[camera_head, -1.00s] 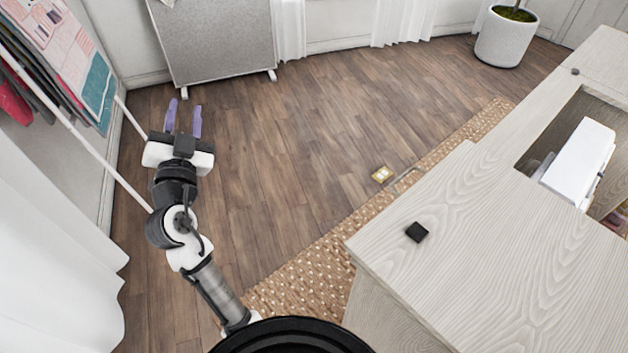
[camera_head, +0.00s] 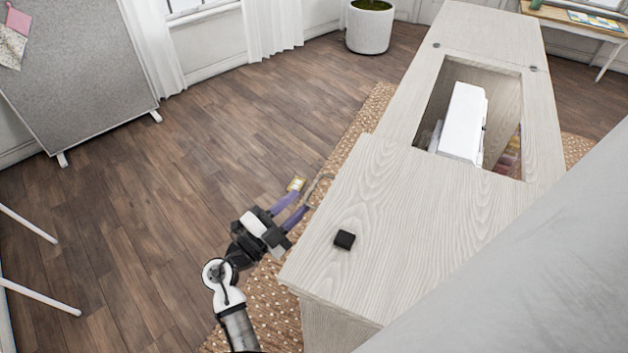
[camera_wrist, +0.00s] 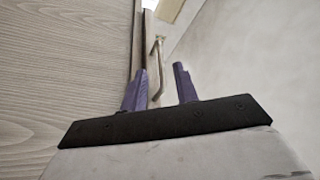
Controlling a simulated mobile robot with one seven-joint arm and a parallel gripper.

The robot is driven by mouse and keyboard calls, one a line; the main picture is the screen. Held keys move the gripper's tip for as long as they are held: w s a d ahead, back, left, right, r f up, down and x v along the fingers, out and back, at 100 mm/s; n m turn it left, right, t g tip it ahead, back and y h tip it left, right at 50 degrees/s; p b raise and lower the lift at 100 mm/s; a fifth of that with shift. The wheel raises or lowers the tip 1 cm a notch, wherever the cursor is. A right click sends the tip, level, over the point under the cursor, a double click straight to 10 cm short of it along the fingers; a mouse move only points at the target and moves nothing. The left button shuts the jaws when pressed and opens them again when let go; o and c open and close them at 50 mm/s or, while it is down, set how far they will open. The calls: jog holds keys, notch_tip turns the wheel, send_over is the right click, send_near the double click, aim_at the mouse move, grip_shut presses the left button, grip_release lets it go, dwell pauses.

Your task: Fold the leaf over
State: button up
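The pale wood-grain cabinet (camera_head: 400,215) has a flat top with a rectangular opening. A white sewing machine (camera_head: 462,122) sits low inside it. I cannot tell for certain which panel is the leaf. A thin metal bar or handle (camera_head: 320,187) sticks out by the cabinet's left edge. My gripper (camera_head: 299,203) is beside that edge, its purple fingers apart. In the wrist view, my gripper (camera_wrist: 160,66) is open. The metal bar (camera_wrist: 157,58) appears between or just beyond the fingers; contact is not clear. Wood-grained surface (camera_wrist: 60,70) fills the left side.
A small black block (camera_head: 344,239) lies on the cabinet top. A small yellow-and-white item (camera_head: 296,183) shows near the fingertips. A dotted tan rug (camera_head: 275,310) lies under the cabinet. Wooden floor (camera_head: 150,200) to the left is open. A white planter (camera_head: 369,30) stands behind.

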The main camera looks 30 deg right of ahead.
aim_at(311, 190)
jog(key=p+x, duration=0.2)
jog(key=x, duration=0.4)
jog(key=shift+w+d+r, duration=0.1)
jog(key=shift+d, duration=0.3)
grip_shut()
